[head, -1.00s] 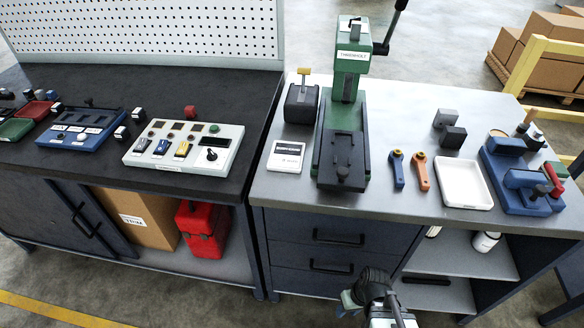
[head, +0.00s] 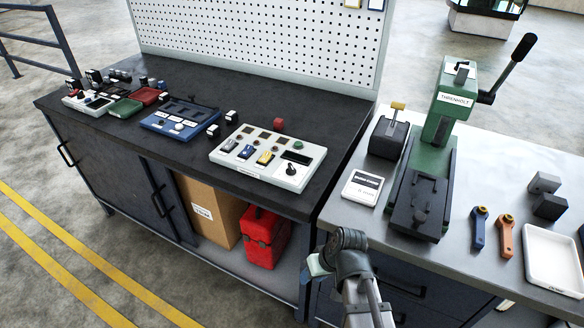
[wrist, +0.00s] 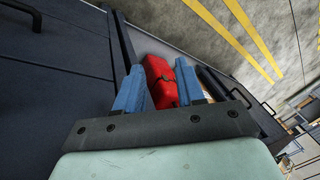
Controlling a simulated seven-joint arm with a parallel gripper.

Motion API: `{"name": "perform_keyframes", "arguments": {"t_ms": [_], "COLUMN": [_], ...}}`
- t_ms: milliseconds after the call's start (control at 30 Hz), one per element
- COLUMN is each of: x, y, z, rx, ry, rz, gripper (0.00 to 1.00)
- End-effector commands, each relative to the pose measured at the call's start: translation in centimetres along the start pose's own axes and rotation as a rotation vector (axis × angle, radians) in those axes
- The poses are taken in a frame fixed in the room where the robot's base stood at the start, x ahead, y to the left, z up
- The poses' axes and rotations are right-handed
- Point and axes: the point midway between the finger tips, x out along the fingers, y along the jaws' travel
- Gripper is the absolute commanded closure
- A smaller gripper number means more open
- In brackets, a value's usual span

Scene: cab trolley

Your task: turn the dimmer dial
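A white control panel (head: 267,158) lies on the black bench top in the head view. A round black knob (head: 291,170) with a pointer sits at its right end, below a dark display. It looks like the dimmer dial, but no label on it can be read. My gripper (wrist: 159,66) shows two blue fingers held apart with nothing between them in the wrist view; the panel is not in that view. In the head view my gripper (head: 316,264) is in front of the benches, below and nearer than the panel, and partly hidden by my wrist.
The panel also carries coloured switches and a red button (head: 278,123). A blue box (head: 180,119) stands to its left. A red toolbox (head: 264,237) is on the shelf below. The grey bench with a green press (head: 437,140) is at right. Space above the panel is clear.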

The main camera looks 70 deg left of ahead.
Motion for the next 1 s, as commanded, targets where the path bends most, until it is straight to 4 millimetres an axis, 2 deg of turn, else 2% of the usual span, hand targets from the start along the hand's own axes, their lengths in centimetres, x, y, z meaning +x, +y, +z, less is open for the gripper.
{"name": "perform_keyframes", "arguments": {"t_ms": [33,200,400,733,900,1000], "x": [-1.1,-4.9,-9.7,-19.2,-23.7,-25.4], "y": [-0.9,-3.7,-5.7,-7.9,-7.8,-7.4], "z": [-1.6,-5.2,-10.4,-19.5,-23.5,-25.1], "rx": [-0.001,0.003,-0.009,-0.040,-0.057,-0.067], "ry": [0.002,-0.003,0.017,0.094,0.143,0.166], "rz": [-0.006,-0.018,0.018,0.134,0.211,0.252], "gripper": [0.62,0.62,0.62,0.62,0.62,0.62]}}
